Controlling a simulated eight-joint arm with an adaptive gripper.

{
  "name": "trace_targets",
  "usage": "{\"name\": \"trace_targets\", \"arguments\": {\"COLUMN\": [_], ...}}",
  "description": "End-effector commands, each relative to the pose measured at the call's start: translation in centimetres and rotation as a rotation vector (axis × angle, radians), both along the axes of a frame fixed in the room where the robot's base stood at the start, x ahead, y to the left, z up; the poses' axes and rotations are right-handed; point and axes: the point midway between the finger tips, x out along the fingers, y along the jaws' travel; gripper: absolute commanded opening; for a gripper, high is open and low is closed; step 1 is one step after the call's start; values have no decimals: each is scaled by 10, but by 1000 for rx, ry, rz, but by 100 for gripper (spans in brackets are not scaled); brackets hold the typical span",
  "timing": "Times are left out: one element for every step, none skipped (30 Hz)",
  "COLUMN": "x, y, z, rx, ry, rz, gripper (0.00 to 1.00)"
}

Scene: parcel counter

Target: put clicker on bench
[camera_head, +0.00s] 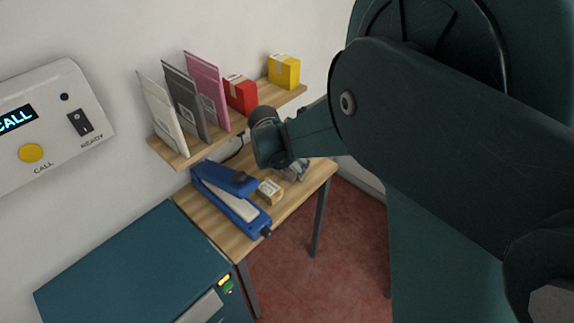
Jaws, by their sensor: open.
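A wooden bench (308,185) stands against the wall in the head view. A large blue stapler-like tool (236,199) lies on its left part. A small yellow and white box (270,191) sits to the right of the tool. I cannot tell for sure which thing is the clicker. My gripper (297,172) is over the right part of the bench, beyond the small box, pointing down and open. My wrist partly hides the bench behind it, and the space between the fingers is too small to make out.
A wall shelf (176,156) above the bench holds upright envelopes (207,91), a red box (241,94) and a yellow box (284,71). A teal cabinet (140,270) stands at the front left. A call panel (45,125) is on the wall. Red floor (345,240) is open at right.

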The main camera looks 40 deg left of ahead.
Motion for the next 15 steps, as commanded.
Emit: {"name": "trace_targets", "arguments": {"x": [0, 0, 0, 0, -1, -2, -3, -4, -6, -7, -8, -10, -11, -13, -15], "y": [0, 0, 0, 0, 0, 0, -1, -1, -1, -1, -2, -2, -2, -3, -3], "z": [1, 2, 3, 4, 6, 8, 10, 13, 16, 19, 23, 28, 32, 36, 42], "rx": [0, 0, 0, 0, 0, 0, 0, 0, 0, 0, 0, 0, 0, 0, 0], "ry": [0, 0, 0, 0, 0, 0, 0, 0, 0, 0, 0, 0, 0, 0, 0], "rz": [0, 0, 0, 0, 0, 0, 0, 0, 0, 0, 0, 0, 0, 0, 1], "gripper": [75, 75, 75, 75, 75, 75, 75, 75, 75, 75, 75, 75, 75, 75, 75]}}
